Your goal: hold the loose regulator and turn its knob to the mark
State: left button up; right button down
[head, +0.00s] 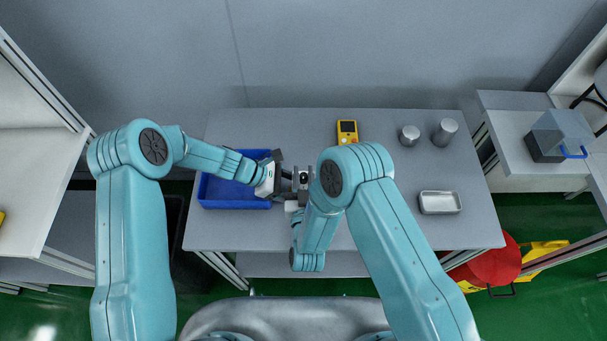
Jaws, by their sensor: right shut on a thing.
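The regulator (303,178) is a small grey block with a dark round part on it, above the left half of the grey table. My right gripper (300,190) is shut on it, partly hidden by my own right arm. My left gripper (284,181) comes in from the left, close beside the regulator. Whether its jaws touch the knob or are open cannot be made out. The mark on the knob is too small to see.
A blue tray (204,190) lies under my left wrist. A yellow meter (347,131), two metal cylinders (409,135) (445,131) and a silver tin (440,203) stand on the table (400,173). A red round object (495,263) is off the table's right front corner.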

aim_at(304, 176)
jog(key=c, duration=1)
grip_release()
jog(key=shift+r, duration=0.1)
notch_tip(304, 176, up, 10)
jog(key=shift+f, duration=0.1)
jog(key=shift+o, duration=0.2)
